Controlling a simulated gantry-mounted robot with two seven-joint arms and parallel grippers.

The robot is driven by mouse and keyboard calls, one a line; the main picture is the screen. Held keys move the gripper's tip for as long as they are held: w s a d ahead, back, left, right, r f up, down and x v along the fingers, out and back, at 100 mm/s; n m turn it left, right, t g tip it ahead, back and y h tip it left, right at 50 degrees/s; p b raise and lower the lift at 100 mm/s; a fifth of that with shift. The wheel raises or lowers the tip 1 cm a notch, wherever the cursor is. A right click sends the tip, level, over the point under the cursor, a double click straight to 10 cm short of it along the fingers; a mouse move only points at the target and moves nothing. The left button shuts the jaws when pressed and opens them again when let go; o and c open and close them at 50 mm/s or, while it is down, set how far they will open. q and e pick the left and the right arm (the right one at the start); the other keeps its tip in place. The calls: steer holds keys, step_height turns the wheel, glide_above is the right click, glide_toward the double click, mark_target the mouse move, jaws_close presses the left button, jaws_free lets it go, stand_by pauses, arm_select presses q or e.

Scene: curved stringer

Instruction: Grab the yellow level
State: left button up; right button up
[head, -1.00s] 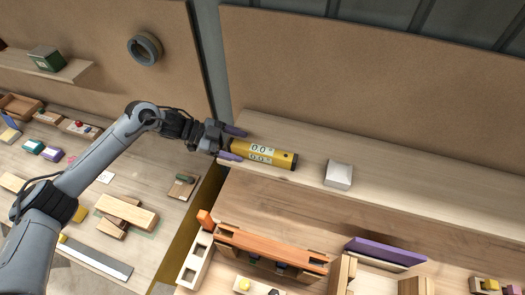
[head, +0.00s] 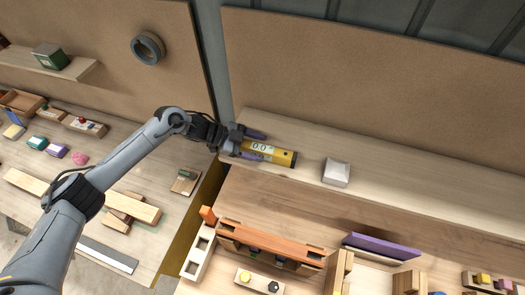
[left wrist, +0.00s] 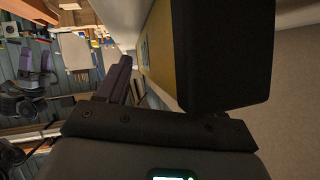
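The yellow level (head: 283,157) lies on the raised wooden shelf, with a black end at its right and pale displays reading 0.0. My left gripper (head: 256,146) is at its left end, with its purple fingers open on either side of it. The upper finger stands apart from the level; the lower finger overlaps its near edge, and I cannot tell whether they touch. In the left wrist view the level (left wrist: 160,45) is very close, its black end large beside one purple finger (left wrist: 117,80). Small purple shapes far left there may be my right gripper, but are unclear.
A wall panel (head: 350,80) rises behind. Below the shelf are an orange wooden piece (head: 270,243) and a purple strip (head: 383,247). The shelf's right side is clear.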

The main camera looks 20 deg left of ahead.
arm_select(q)
steer(key=c, duration=1.1)
jaws_close()
